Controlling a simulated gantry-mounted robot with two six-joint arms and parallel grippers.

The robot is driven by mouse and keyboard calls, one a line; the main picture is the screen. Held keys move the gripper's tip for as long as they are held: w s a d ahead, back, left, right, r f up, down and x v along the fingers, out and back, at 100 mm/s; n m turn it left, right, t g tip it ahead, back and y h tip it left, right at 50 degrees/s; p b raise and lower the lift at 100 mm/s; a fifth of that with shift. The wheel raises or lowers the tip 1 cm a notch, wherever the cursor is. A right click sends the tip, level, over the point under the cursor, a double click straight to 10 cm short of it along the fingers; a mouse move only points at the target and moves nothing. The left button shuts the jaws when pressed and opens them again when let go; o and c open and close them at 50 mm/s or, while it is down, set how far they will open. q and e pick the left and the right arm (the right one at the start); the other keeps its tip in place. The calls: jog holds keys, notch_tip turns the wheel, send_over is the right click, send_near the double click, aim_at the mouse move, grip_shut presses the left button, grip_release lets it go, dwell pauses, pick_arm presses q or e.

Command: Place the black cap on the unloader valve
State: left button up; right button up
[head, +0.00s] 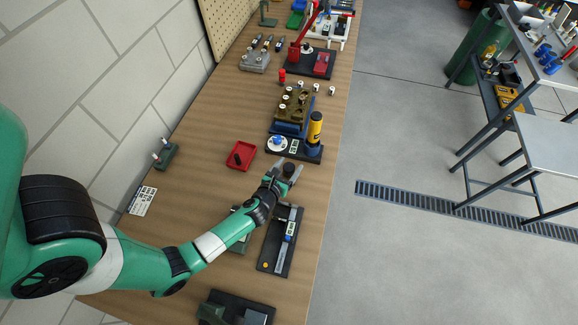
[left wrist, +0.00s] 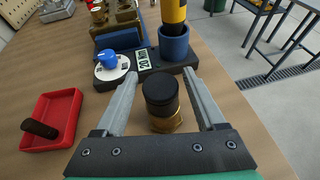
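A black cap (left wrist: 160,88) sits upright on top of a brass body (left wrist: 165,122), which looks like the unloader valve, in the left wrist view. The cap also shows as a dark round top in the head view (head: 289,169). My left gripper (left wrist: 160,76) is open, with one finger on each side of the cap and valve. A gap shows between each finger and the cap. In the head view the left gripper (head: 290,170) is low over the bench. The valve's foot is partly hidden. My right gripper is not in view.
A red tray (left wrist: 70,102) holding a dark cylinder (left wrist: 38,128) lies to the left. Just beyond the gripper stands a base with a blue dial (left wrist: 107,58) and a yellow tool in a blue cup (left wrist: 173,40). A black rail fixture (head: 272,262) lies nearer.

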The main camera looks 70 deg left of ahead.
pick_arm(q)
jog(key=shift+o, duration=0.2)
jog(key=shift+r, duration=0.15)
jog(key=shift+s+d+r, duration=0.15)
jog(key=shift+d, duration=0.05)
jog(key=p+v, duration=0.1)
jog(key=v, duration=1)
jog(key=shift+s+p, duration=0.2)
jog(key=shift+p, duration=0.1)
jog(key=shift+d+r, duration=0.1)
